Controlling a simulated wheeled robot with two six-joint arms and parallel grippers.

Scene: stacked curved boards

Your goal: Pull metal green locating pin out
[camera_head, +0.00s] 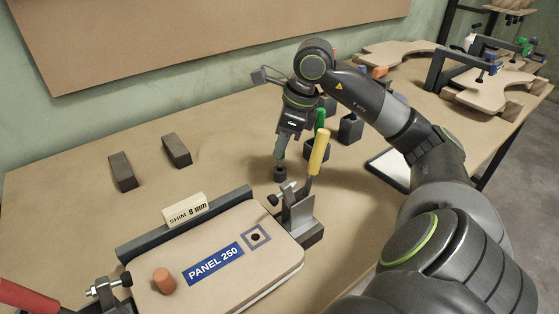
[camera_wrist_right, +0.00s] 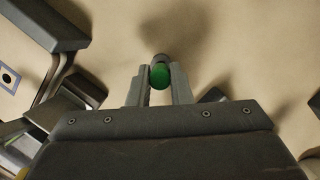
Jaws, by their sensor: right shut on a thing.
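My right gripper (camera_head: 279,158) points down over the table, behind the toggle clamp with the yellow handle. In the right wrist view its two fingers (camera_wrist_right: 160,88) are shut on the green locating pin (camera_wrist_right: 160,76), whose round green top shows between the fingertips. A dark round end (camera_head: 280,174) shows below the fingers in the head view; I cannot tell whether it touches the table. The panel labelled PANEL 250 (camera_head: 176,256) lies in front, with an empty dark hole (camera_head: 256,237) inside a blue square. My left gripper is not in view.
The yellow-handled clamp (camera_head: 318,155) stands at the panel's right corner. A shim block (camera_head: 185,208) sits by the dark rear rail. An orange peg (camera_head: 164,281) stands on the panel. The left rear table is mostly clear around two dark blocks.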

